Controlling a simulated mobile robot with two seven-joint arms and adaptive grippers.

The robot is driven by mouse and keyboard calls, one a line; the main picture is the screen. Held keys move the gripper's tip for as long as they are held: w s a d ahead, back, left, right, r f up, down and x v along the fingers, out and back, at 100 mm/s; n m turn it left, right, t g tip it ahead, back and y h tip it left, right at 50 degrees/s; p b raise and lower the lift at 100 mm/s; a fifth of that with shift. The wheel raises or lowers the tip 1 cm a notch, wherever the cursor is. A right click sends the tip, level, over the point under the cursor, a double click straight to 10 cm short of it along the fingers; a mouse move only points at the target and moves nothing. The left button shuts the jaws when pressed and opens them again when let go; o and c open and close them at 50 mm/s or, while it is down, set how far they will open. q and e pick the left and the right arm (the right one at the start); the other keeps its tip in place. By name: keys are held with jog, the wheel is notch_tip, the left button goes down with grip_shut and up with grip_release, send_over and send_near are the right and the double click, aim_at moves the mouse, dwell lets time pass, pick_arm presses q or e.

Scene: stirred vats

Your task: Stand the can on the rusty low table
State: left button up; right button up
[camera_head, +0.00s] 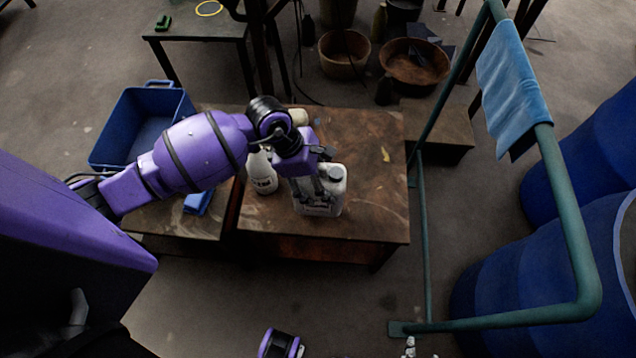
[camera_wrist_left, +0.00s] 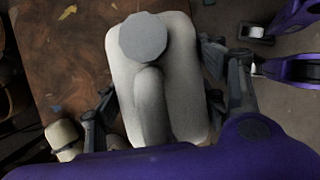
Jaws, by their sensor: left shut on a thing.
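The can is a pale grey-white jerrycan (camera_head: 329,196) with a dark cap, upright over the front middle of the rusty brown low table (camera_head: 375,165). In the left wrist view the can (camera_wrist_left: 185,75) fills the middle, with its round grey cap and moulded handle towards me. My left gripper (camera_head: 308,183) is shut on the can, with dark fingers on both sides of it. The can's base is at or just above the tabletop; I cannot tell whether it touches.
A white bottle (camera_head: 262,174) stands close left of the can. A blue crate (camera_head: 140,128) is at the left. A green rail (camera_head: 424,240) with a blue cloth (camera_head: 512,85) and blue vats (camera_head: 520,290) bound the right. The table's right side is mostly clear.

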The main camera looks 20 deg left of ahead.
pick_arm(q)
jog(key=shift+w+a+f, duration=0.15)
jog(key=shift+w+f, duration=0.05)
jog(key=shift+f, duration=0.85)
jog(key=shift+w+a+f, duration=0.1)
jog(key=shift+w+f, duration=0.05)
jog(key=shift+f, duration=0.85)
jog(key=shift+f, duration=0.15)
jog(key=o, duration=1.7)
jog(key=shift+c, duration=0.2)
jog(key=v, duration=1.2)
jog(key=shift+s, duration=0.1)
